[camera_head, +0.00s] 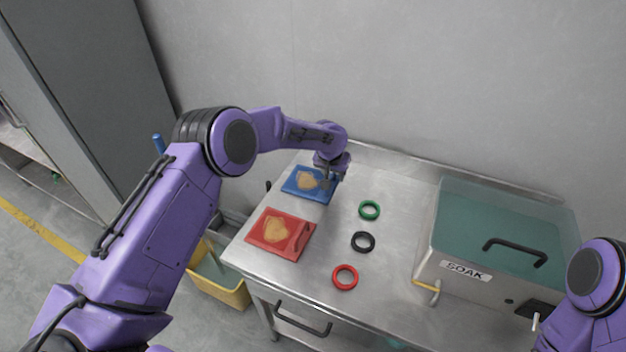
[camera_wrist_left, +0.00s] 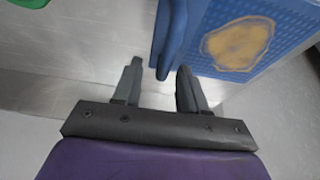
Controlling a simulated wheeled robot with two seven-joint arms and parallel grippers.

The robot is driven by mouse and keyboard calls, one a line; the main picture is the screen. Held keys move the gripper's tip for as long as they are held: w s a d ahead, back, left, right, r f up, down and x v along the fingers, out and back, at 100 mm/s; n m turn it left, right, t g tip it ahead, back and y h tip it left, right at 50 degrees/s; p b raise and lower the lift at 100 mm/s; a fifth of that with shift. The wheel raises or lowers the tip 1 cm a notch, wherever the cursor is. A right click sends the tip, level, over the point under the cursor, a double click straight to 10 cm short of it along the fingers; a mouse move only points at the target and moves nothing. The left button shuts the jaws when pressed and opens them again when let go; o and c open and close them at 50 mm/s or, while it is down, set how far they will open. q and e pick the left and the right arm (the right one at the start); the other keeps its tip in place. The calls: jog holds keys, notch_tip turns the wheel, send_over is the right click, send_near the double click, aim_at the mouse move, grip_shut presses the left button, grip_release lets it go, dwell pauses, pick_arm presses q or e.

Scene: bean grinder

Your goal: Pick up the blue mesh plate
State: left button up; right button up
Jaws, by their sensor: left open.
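The blue mesh plate (camera_head: 292,188) lies on the far left part of the steel table, with a tan patch on it. A blue handle bar (camera_wrist_left: 173,38) runs along its edge in the left wrist view, beside the plate's mesh surface (camera_wrist_left: 292,28). My left gripper (camera_head: 327,181) is at the plate's right side, over the handle end. In the left wrist view its fingers (camera_wrist_left: 158,72) are apart, and the handle's near end shows between the fingertips. I cannot tell whether they touch it. My right gripper is not in view; only part of my right arm shows.
A red plate (camera_head: 265,245) with a tan patch lies in front of the blue one. Green (camera_head: 369,210), black (camera_head: 363,242) and red (camera_head: 345,277) rings lie to the right. A lidded SOAK tank (camera_head: 430,270) stands at right. A wall is behind the table.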

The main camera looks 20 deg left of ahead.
pick_arm(q)
jog(key=shift+w+f, duration=0.25)
jog(key=shift+f, duration=0.3)
jog(key=shift+r, duration=0.1)
grip_shut()
